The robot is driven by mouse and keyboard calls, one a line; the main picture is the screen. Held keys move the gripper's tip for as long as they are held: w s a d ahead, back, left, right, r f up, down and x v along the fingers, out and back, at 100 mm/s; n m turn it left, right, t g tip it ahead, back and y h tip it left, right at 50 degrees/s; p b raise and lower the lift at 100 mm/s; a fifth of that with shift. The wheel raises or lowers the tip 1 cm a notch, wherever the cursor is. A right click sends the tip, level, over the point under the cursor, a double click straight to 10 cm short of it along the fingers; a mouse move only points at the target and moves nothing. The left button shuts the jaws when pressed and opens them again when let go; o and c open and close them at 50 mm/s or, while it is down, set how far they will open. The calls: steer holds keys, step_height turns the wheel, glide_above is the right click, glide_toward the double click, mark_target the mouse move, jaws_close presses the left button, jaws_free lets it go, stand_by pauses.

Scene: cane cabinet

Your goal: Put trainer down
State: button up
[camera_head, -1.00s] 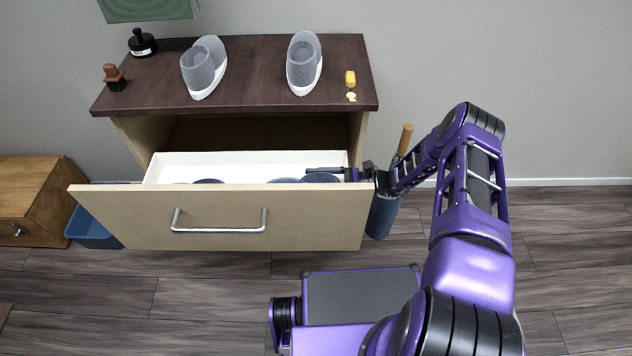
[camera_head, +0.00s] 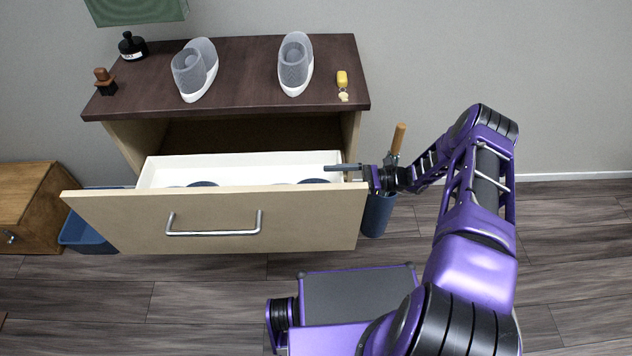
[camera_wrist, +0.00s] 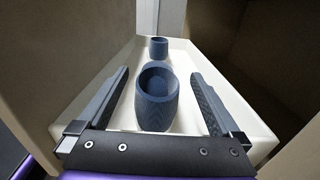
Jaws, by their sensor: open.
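Two grey-and-white shoe-like things, which look like trainers, stand apart on the dark cabinet top: the left one (camera_head: 196,72) and the right one (camera_head: 295,65). My gripper (camera_head: 335,167) is at the right end of the open drawer (camera_head: 215,220), well below them. Nothing is seen gripped. A second blue cup-like thing (camera_wrist: 158,47) is farther in. The drawer front hides most of the contents in the head view.
A blue holder (camera_head: 377,215) stands right of the cabinet. The middle of the top is clear.

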steer(key=shift+s+d, duration=0.1)
steer(key=shift+d, duration=2.5)
